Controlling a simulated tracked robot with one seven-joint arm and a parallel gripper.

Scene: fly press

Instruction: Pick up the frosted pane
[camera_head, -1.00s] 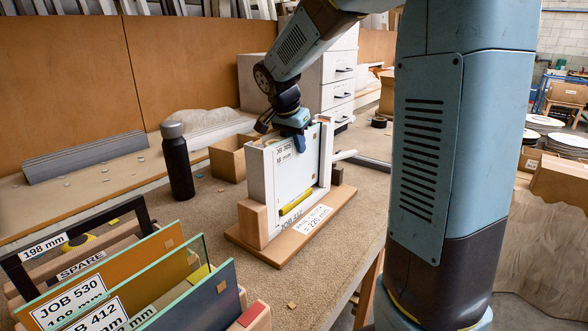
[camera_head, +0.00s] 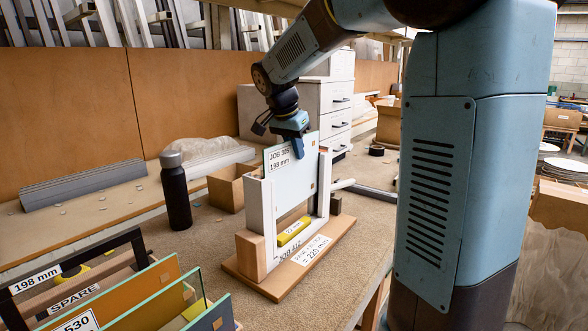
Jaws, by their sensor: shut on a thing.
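A pale, frosted-looking pane (camera_head: 292,184) labelled JOB 305, 198 mm is upright in the white fly press frame (camera_head: 257,212). Its top stands above the frame's uprights and its lower part is still between them. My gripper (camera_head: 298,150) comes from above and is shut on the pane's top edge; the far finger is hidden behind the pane. A yellow block (camera_head: 293,232) lies low in the frame, below the pane, with a gap between them. The frame stands on a wooden base (camera_head: 270,285) with a 220 mm label.
A rack at lower left holds an orange pane (camera_head: 150,292) and other panes, with a black frame (camera_head: 75,265) beside them. A dark bottle (camera_head: 175,190) stands left of the press. A cardboard box (camera_head: 226,188) and white drawers (camera_head: 318,95) are behind it.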

